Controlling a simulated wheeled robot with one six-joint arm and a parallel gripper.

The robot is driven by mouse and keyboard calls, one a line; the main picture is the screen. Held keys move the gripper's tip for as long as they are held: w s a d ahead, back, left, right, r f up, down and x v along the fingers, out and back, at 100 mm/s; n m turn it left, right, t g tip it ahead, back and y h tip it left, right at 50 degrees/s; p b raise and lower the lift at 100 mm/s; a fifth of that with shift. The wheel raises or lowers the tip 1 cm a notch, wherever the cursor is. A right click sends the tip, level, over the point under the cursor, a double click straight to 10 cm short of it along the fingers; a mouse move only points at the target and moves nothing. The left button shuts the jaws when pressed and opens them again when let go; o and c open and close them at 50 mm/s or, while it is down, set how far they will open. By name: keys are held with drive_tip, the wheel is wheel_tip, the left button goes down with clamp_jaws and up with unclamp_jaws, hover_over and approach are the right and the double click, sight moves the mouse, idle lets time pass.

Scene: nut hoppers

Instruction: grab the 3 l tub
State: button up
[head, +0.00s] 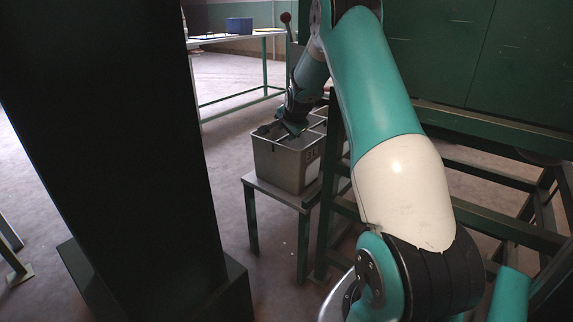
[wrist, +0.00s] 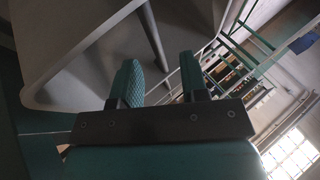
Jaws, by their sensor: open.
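The tub (head: 285,164) is a grey, square-sided container with a dark mark on its right side. It stands upright on a small low table in the head view. A thin bar appears to cross its open top. My gripper (head: 293,127) is at the tub's top, pointing down and left. In the wrist view my gripper (wrist: 162,80) has two teal ridged fingers spread apart with nothing clearly between them. A grey rimmed surface, apparently the tub (wrist: 75,75), fills the upper left, and a dark bar runs down toward the gap between the fingers. I cannot tell whether they touch.
The small table (head: 252,182) has green legs. A green frame (head: 335,170) stands close on the tub's right. A dark column (head: 120,130) blocks the left foreground. A bench (head: 245,38) with a blue bin (head: 239,26) stands behind. The floor left of the tub is clear.

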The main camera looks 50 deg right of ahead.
sight(286, 137)
drive_tip(key=b+x, duration=0.2)
drive_tip(key=x, duration=0.2)
drive_tip(key=shift+s+a+f, duration=0.2)
drive_tip(key=shift+f, duration=0.1)
drive_tip(key=shift+w+d+f, duration=0.2)
drive_tip(key=shift+w+f, duration=0.05)
drive_tip(key=shift+w, duration=0.1)
clamp_jaws()
